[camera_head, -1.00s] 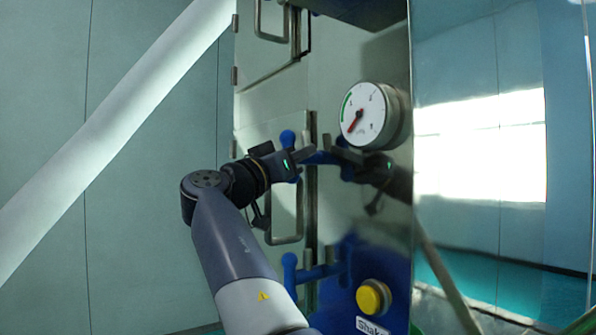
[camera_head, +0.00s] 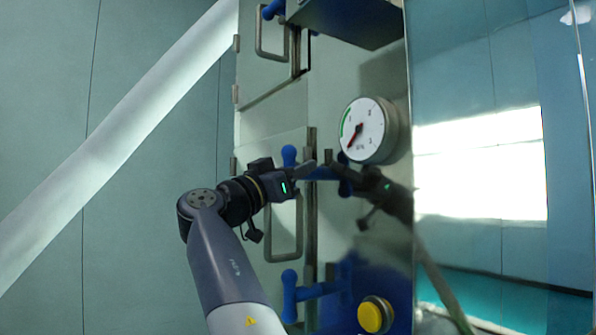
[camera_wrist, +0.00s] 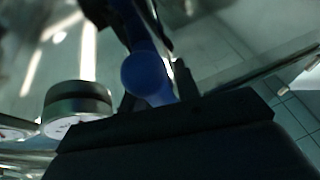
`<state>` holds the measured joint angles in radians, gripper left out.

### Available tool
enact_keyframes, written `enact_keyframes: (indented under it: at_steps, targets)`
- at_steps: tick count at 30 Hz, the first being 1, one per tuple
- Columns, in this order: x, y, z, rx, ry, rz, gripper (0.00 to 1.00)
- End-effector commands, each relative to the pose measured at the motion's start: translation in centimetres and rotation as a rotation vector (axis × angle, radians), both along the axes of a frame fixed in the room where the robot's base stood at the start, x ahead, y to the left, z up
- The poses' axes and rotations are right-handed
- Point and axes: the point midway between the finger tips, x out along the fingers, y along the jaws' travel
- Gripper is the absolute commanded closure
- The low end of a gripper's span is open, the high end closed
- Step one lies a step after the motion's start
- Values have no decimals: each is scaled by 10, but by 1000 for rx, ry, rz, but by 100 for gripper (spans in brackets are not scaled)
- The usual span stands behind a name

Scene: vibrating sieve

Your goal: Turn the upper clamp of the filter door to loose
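The upper clamp of the filter door has a blue knobbed handle (camera_head: 289,155) and a blue bar reaching right to the steel panel. My gripper (camera_head: 306,170) is at this clamp, its fingertip beside or over the bar. In the wrist view a round blue knob end (camera_wrist: 147,75) shows just beyond the dark gripper body, between dark finger parts. I cannot tell whether the fingers touch it or how far apart they are. The filter door (camera_head: 258,140) is a pale panel with a metal loop handle and looks closed.
A second blue clamp (camera_head: 290,290) sits lower on the door edge. A round gauge (camera_head: 366,130) juts out right of my gripper and is close in the wrist view (camera_wrist: 75,105). A yellow button (camera_head: 373,314) is below. The shiny panel mirrors my arm.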

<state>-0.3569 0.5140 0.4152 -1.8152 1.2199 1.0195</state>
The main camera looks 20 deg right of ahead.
Motion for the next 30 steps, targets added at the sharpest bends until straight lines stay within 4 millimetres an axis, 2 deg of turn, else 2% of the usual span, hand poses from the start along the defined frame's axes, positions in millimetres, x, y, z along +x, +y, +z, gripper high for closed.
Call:
enact_keyframes:
  at_steps: [5,14,30]
  targets:
    - [0,0,0,-1,1,1,58]
    - [-2,3,-3,1,2,-3,58]
    - [-43,79,-39,1,2,1,58]
